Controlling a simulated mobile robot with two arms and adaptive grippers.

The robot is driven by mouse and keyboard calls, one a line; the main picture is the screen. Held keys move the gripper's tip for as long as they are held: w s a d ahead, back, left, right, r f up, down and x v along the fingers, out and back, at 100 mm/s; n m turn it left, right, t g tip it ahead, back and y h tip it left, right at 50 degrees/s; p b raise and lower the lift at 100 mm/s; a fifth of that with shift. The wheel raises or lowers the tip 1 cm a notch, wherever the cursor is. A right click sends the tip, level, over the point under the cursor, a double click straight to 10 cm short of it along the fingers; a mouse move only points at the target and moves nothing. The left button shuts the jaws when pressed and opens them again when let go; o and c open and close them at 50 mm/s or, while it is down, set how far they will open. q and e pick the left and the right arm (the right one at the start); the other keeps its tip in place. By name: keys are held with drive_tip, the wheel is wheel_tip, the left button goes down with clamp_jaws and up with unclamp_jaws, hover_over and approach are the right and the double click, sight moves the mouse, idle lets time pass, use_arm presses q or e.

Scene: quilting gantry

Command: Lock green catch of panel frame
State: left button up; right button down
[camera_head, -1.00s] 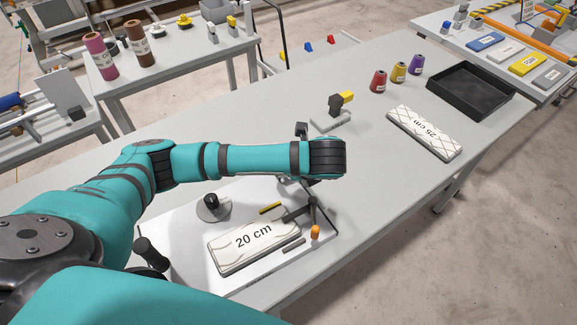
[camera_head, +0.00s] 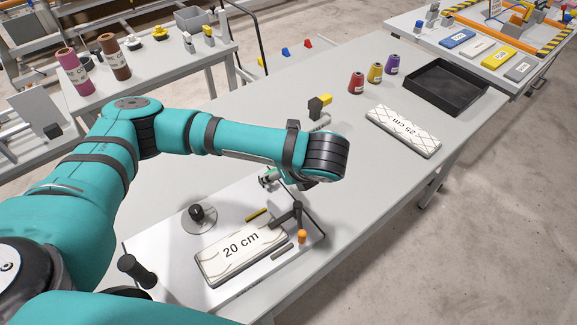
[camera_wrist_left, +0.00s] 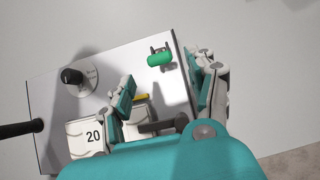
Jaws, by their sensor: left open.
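The green catch (camera_wrist_left: 160,59) sits at the far edge of the white panel frame (camera_wrist_left: 55,100), on a small dark bracket, in the left wrist view. I cannot tell whether it is locked. My left gripper (camera_wrist_left: 162,88) is open and empty, its two teal-padded fingers apart, with the catch beyond the gap between them and not touching. In the head view the panel frame (camera_head: 160,240) lies on the table below my left arm, and the gripper is mostly hidden by my wrist. The 20 cm block (camera_head: 240,256) lies on the frame. My right gripper is out of view.
A dark lever (camera_head: 285,217) and an orange knob (camera_head: 302,237) stand on the frame's right side, a black knob (camera_head: 196,211) on its left. A yellow-topped fixture (camera_head: 320,106) stands behind my wrist. The 25 cm block (camera_head: 403,130) and black tray (camera_head: 446,87) lie farther right.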

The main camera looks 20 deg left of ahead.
use_arm(q)
drive_tip(key=v, duration=0.5)
drive_tip(key=shift+s+d+r, duration=0.15)
drive_tip(key=shift+r, duration=0.15)
